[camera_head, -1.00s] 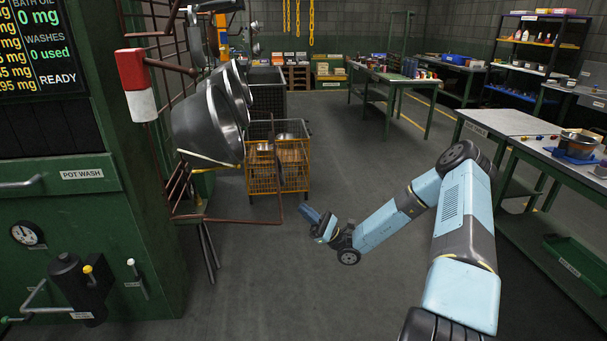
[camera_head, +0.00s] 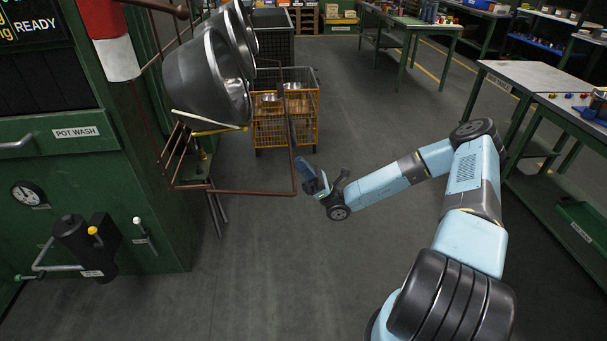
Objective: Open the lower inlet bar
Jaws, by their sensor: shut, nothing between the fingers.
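The lower inlet bar (camera_head: 245,192) is a thin rust-brown bar at the pot wash opening. It runs level to the right from the frame, then bends upward at its right end (camera_head: 292,160). The fingers appear shut and hold nothing. They look very close to the bar, but I cannot tell whether they touch it.
Several grey pots (camera_head: 200,80) hang above the bar. A yellow wire cart (camera_head: 285,127) stands behind it. The green pot wash cabinet (camera_head: 75,165) is at left, and a green-framed workbench (camera_head: 540,85) at right. The middle floor is clear.

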